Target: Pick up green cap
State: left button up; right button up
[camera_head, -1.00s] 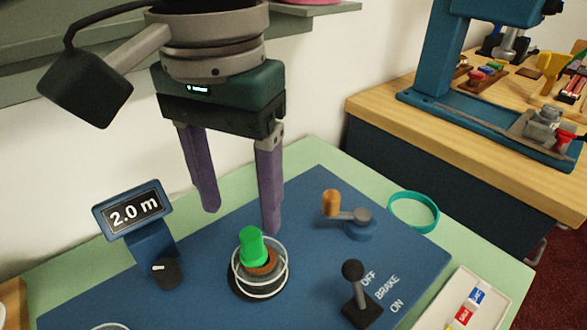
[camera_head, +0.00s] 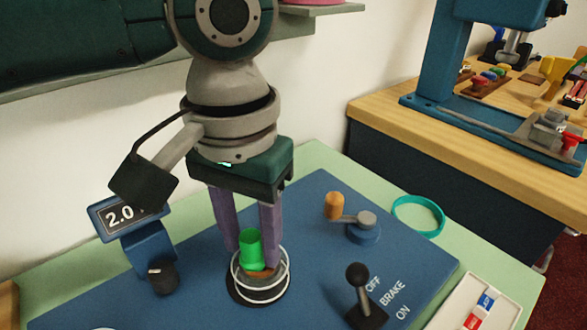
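The green cap (camera_head: 251,250) sits upright on an orange-brown piece inside a wire ring on a round dark base (camera_head: 259,293), on the blue panel (camera_head: 200,305). My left gripper (camera_head: 252,255) points down over it from above. Its two purple fingers stand apart, one to the left of the cap and one to the right, slightly behind it in the picture. I cannot tell whether either finger touches the cap. My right gripper is not in view.
A display (camera_head: 125,216) on a blue post stands left, partly covered by my gripper's camera. A crank with an orange knob (camera_head: 334,206), a black-knobbed brake lever (camera_head: 359,277), a teal ring (camera_head: 418,215) and a white tray (camera_head: 452,311) are to the right.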

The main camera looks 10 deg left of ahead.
pick_arm(q)
grip_shut()
jog(key=shift+r, duration=0.1)
dwell(0.3)
